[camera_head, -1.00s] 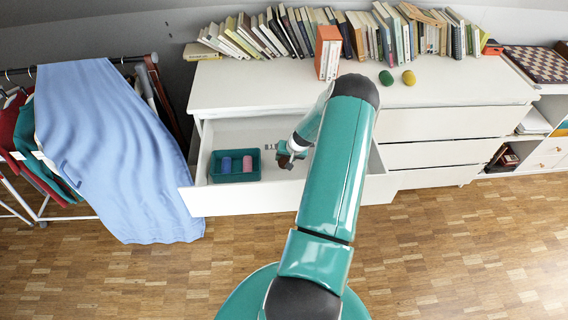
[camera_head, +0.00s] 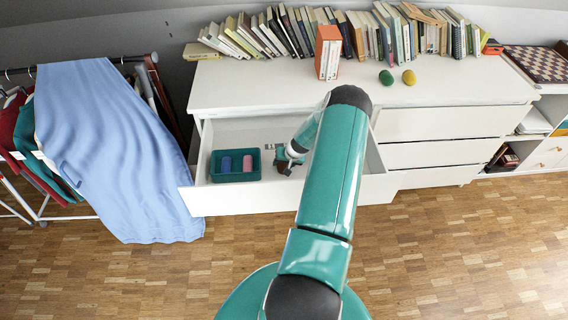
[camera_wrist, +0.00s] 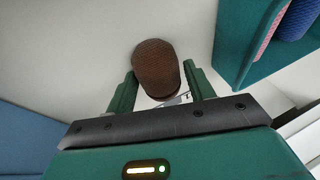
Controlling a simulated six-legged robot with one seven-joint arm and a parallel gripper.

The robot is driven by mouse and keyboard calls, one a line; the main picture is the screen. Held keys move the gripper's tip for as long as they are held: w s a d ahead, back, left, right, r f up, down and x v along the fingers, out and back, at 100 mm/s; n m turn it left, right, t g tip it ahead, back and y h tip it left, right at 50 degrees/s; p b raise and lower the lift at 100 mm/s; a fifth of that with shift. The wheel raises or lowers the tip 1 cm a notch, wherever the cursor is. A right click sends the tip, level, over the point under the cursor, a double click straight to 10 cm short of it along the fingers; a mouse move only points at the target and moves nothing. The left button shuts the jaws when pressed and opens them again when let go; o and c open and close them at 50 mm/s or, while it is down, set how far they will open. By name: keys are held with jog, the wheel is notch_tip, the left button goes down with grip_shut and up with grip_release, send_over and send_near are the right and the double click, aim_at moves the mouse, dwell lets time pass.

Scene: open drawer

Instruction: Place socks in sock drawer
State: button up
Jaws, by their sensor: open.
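A brown rolled sock (camera_wrist: 157,68) lies between the two green fingers of my gripper (camera_wrist: 159,72) in the wrist view. The fingers are open on either side of it, with little room. In the head view my gripper (camera_head: 287,162) is low inside the open white drawer (camera_head: 250,200), right of a teal box. The brown sock (camera_head: 282,169) shows there as a small dark shape. The teal box (camera_head: 236,177) holds a blue roll (camera_head: 226,164) and a pink roll (camera_head: 248,163). Its corner also shows at the upper right of the wrist view (camera_wrist: 232,55).
A clothes rack with a blue cloth (camera_head: 110,150) stands left of the drawer. The drawer floor behind my gripper is mostly clear.

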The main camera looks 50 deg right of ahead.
jog(key=d+v, duration=0.1)
jog(key=v, duration=1.1)
jog(key=w+a+r+n+g, duration=0.1)
jog(key=w+a+r+n, duration=0.25)
jog(key=a+r, duration=1)
jog(key=w+a+r+n, duration=0.3)
jog(key=w+a+r, duration=0.2)
jog(key=a+r, duration=0.85)
jog(key=s+a+r+n, duration=0.2)
jog(key=s+a+r, duration=0.3)
jog(key=a+r, duration=0.55)
jog(key=s+a+r+n+t, duration=0.1)
jog(key=s+a+r+n, duration=0.1)
jog(key=s+a, duration=0.9)
jog(key=shift+s+a+r+t+y, duration=0.3)
jog(key=shift+s+a+r, duration=0.05)
jog(key=shift+s+r, duration=0.05)
jog(key=shift+c, duration=0.4)
jog(key=shift+c, duration=1.4)
